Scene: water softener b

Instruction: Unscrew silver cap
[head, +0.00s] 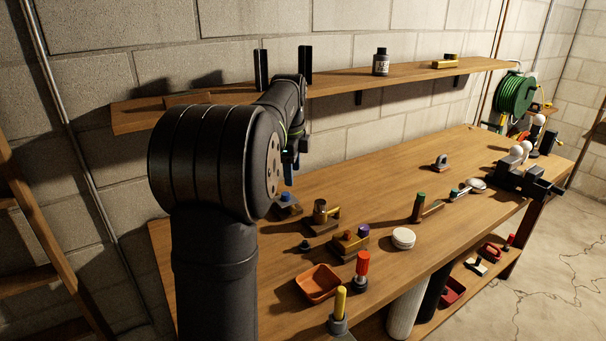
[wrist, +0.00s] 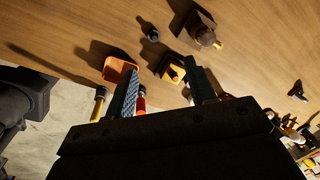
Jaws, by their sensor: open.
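I cannot pick out a silver cap with certainty. A pale round disc (head: 477,185) lies toward the bench's right end, and a white round lid (head: 403,238) lies mid-bench; neither is clearly it. My gripper (wrist: 162,68) is open and empty in the wrist view, its two dark fingers reaching toward the bench. A brass block (wrist: 174,72) shows beyond and between the fingertips, apart from them. In the head view my gripper (head: 289,172) hangs above the bench's back left, partly hidden behind my arm.
The wooden bench (head: 385,190) also holds an orange tray (head: 318,286), a red-handled piece (head: 361,266), a yellow-topped piece (head: 340,303) and a brass valve (head: 322,212). A vise (head: 527,180) stands at right. The shelf (head: 400,77) runs along the wall behind.

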